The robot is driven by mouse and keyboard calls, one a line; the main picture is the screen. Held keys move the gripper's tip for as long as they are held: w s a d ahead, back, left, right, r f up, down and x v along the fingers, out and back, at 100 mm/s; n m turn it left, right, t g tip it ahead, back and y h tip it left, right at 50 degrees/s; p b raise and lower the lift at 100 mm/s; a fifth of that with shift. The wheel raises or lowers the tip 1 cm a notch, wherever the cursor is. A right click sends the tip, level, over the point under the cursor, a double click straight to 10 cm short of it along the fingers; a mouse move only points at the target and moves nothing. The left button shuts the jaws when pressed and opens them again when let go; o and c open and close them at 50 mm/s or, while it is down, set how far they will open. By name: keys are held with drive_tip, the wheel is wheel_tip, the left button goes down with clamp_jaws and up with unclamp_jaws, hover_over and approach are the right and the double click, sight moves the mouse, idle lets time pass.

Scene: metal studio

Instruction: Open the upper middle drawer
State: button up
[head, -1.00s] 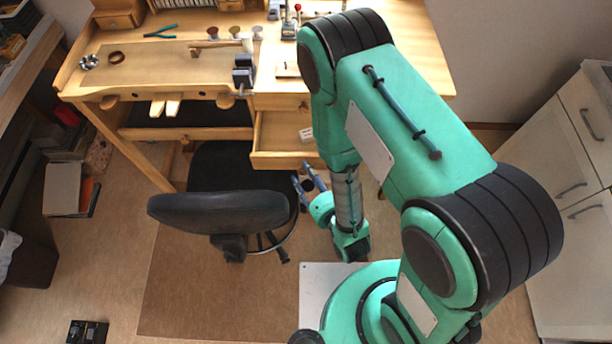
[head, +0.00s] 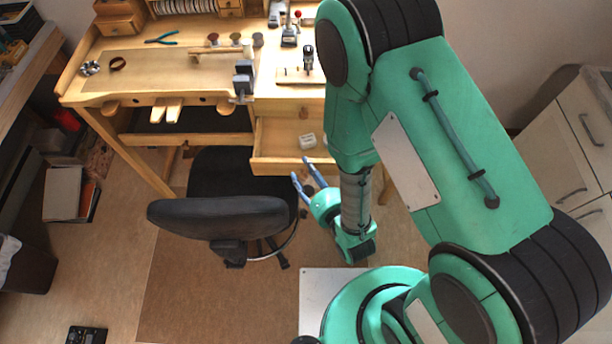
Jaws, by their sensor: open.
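The wooden workbench (head: 150,95) has a closed drawer front (head: 285,107) with a round knob, partly hidden by my arm. Below it an open drawer (head: 275,165) is pulled out towards me, with a small white box (head: 307,141) inside. I cannot tell for sure which of these is the upper middle drawer. My gripper (head: 301,168) is open, with nothing seen between its blue-grey fingers. It is just in front of the open drawer's front, near its right part. My arm hides the right end of the drawers. I cannot tell whether the fingers touch the drawer.
A black chair (head: 225,215) stands left of my gripper, close to the open drawer. Tools and a small vise (head: 243,78) are on the bench top. A light cabinet (head: 570,150) stands at the right.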

drive_tip(key=shift+r, duration=1.85)
